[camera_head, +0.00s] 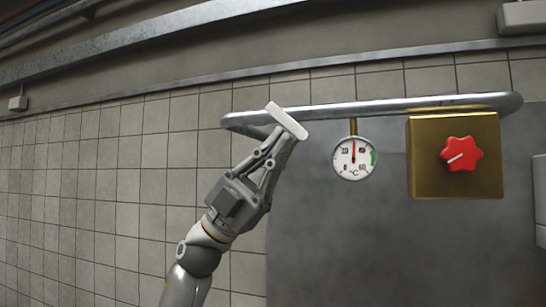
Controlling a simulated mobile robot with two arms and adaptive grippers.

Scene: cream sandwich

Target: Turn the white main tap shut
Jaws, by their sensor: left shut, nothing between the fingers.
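The white main tap (286,121) shows as a pale bar-shaped handle, tilted down to the right, in front of the left part of a horizontal metal pipe (400,105). My left gripper (279,142) reaches up from below, with its fingers shut and empty. Its fingertips are right at the handle's lower side and overlap it in the picture; I cannot tell whether they touch. The tap's mount is hidden behind the handle and fingers. My right gripper is not in view.
A round temperature dial (355,158) hangs below the pipe. A brass box (427,175) with a red star-shaped knob (461,154) is further right. A grey panel (330,245) covers the wall below; tiled wall (100,190) is clear on the left.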

